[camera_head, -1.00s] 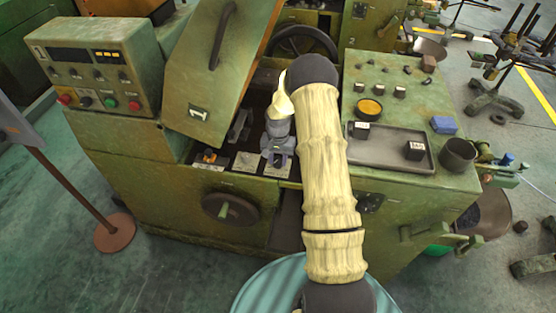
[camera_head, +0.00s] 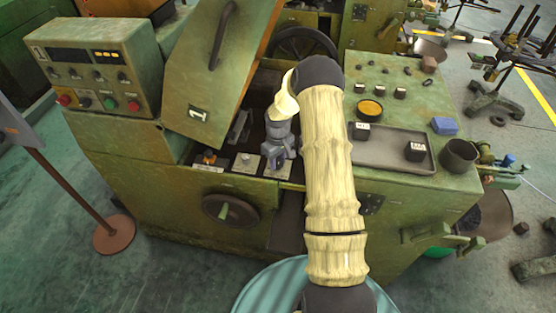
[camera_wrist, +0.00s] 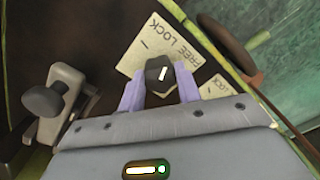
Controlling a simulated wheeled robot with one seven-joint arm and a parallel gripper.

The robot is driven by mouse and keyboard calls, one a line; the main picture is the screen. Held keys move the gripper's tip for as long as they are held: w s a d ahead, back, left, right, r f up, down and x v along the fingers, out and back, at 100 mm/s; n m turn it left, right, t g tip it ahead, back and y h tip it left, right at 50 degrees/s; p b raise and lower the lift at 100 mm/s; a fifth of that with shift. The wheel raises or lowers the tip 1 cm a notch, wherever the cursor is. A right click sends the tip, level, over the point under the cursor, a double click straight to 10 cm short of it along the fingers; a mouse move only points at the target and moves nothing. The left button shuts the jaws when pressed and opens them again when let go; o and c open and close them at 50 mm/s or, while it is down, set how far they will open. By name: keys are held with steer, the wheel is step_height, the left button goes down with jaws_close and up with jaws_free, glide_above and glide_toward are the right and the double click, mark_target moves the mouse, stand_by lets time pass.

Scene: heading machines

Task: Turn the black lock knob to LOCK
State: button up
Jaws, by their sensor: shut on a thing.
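The black lock knob (camera_wrist: 154,70) shows in the wrist view, with a white line on its top. The line runs nearly up the picture, tilted slightly right. The knob stands by a pale plate (camera_wrist: 140,58) lettered FREE and LOCK. I cannot tell which word the line points at. My gripper (camera_wrist: 160,86) has its two purple-grey fingers on either side of the knob, shut on it. In the head view my gripper (camera_head: 278,160) is down in the machine's open bay, and the knob is hidden there.
A grey clamp-like lever (camera_wrist: 55,95) stands left of my gripper in the wrist view. In the head view the raised green cover (camera_head: 215,90) leans at the left of the bay. A handwheel (camera_head: 230,208) is on the front, and a grey tray (camera_head: 385,157) lies right of my arm.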

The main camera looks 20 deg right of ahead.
mark_target(278, 161)
steer(key=n, duration=0.5)
steer(key=shift+n, duration=0.3)
steer(key=n+p, duration=0.1)
steer(key=n, duration=0.3)
steer(key=shift+n, duration=0.4)
steer(key=o, duration=1)
steer(key=shift+c, duration=0.2)
step_height(278, 161, up, 17)
steer(key=b, duration=0.1)
steer(key=shift+r, duration=0.2)
steer(key=shift+f, duration=0.1)
